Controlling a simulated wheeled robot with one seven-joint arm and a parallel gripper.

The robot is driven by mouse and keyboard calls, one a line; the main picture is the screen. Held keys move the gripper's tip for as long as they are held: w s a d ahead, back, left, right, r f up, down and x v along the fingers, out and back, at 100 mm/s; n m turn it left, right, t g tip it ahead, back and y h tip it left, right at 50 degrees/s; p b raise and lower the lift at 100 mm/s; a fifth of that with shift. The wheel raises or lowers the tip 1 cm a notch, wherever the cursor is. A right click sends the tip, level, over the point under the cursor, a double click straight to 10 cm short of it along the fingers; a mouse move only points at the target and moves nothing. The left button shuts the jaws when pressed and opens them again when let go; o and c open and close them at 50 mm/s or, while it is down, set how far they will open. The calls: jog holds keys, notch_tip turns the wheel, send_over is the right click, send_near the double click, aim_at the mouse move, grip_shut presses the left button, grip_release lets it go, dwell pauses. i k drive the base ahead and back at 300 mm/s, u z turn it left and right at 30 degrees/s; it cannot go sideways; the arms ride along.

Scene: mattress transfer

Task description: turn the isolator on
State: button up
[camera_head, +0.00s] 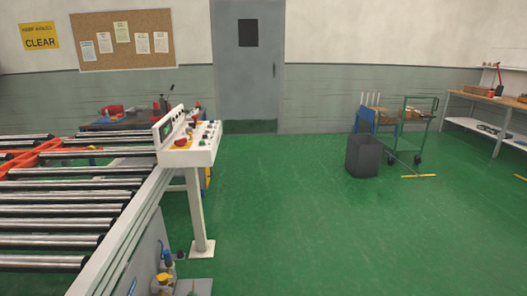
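I cannot make out the isolator with certainty. A white control console (203,150) on a post stands at the end of the roller conveyor, left of centre. It carries a screen, a red knob (181,143) and several small buttons and switches. A grey side panel (143,262) runs below the conveyor's edge at the bottom left. Small yellow, red and blue fittings (163,280) sit beside it, too small to identify. My gripper is not in view.
The roller conveyor (65,210) fills the left side. Green floor (300,230) is clear in the middle and front right. A dark bin (363,157) and a green trolley (414,125) stand at the right, with a workbench (490,105) beyond. A grey door (247,85) is at the back.

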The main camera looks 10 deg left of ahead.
aim_at(180, 143)
jog(key=i, duration=2.35)
jog(key=u, duration=1.1)
jog(key=i, duration=1.05)
jog(key=u, duration=0.7)
jog(key=i, duration=0.45)
jog(key=u, duration=0.25)
